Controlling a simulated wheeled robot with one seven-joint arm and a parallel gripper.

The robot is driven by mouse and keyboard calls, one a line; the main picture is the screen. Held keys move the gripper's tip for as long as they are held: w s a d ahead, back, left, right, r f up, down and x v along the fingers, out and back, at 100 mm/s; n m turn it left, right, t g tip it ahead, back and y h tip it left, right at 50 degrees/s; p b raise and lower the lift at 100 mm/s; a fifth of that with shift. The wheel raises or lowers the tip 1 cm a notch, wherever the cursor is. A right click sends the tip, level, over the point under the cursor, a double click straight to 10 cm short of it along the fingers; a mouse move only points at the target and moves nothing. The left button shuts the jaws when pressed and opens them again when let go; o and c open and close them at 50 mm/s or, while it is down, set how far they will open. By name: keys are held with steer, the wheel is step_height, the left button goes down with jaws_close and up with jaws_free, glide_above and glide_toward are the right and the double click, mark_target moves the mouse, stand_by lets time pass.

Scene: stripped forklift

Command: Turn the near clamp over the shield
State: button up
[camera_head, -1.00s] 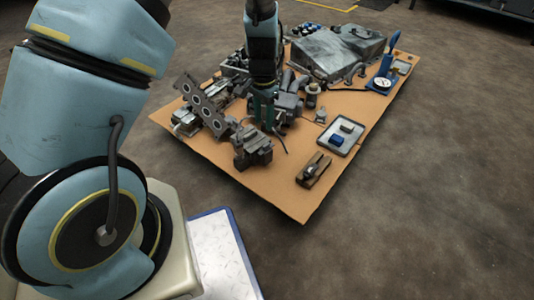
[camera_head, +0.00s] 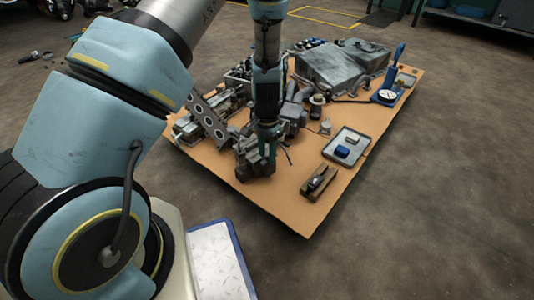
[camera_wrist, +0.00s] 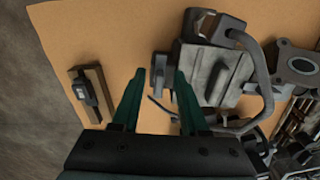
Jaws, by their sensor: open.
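My gripper (camera_head: 267,148) hangs over the near part of the brown board, beside a dark metal block (camera_head: 250,166). In the wrist view its two green fingers (camera_wrist: 158,74) are apart, with a small dark grey upright piece (camera_wrist: 159,70) showing between the fingertips. It appears untouched; I cannot tell whether this piece is the near clamp. The block also shows right of the fingers in the wrist view (camera_wrist: 207,75), with a curved dark pipe (camera_wrist: 262,75) beside it. I cannot tell for sure which part is the shield.
A wooden block with a dark fitting (camera_head: 318,183) lies near the board's right corner. A grey tray (camera_head: 357,146) holds a blue and a pale piece. A perforated plate (camera_head: 207,117) leans left of my gripper. A large grey metal housing (camera_head: 338,66) stands behind.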

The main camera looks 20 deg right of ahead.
steer(key=shift+c, duration=0.2)
jaws_close()
steer(key=shift+r+n+p, duration=0.1)
steer(key=shift+n+p, duration=0.2)
steer(key=shift+p, duration=0.15)
steer(key=n+p, duration=0.2)
steer(key=p, duration=0.1)
steer(key=shift+s+r+n, duration=0.15)
steer(key=shift+s+n, duration=0.05)
steer(key=shift+n, duration=0.2)
steer(key=n+p, duration=0.5)
steer(key=shift+s+d, duration=0.15)
steer(key=shift+d, duration=0.1)
steer(key=n+p, duration=0.1)
steer(key=n, duration=0.1)
steer(key=n+p, duration=0.2)
steer(key=shift+d+n, duration=0.2)
steer(key=shift+n, duration=0.2)
steer(key=n+p, duration=0.1)
steer(key=n, duration=0.1)
steer(key=n+p, duration=0.1)
steer(key=n, duration=0.1)
steer(key=shift+d+f+n, duration=0.2)
steer(key=shift+n, duration=0.1)
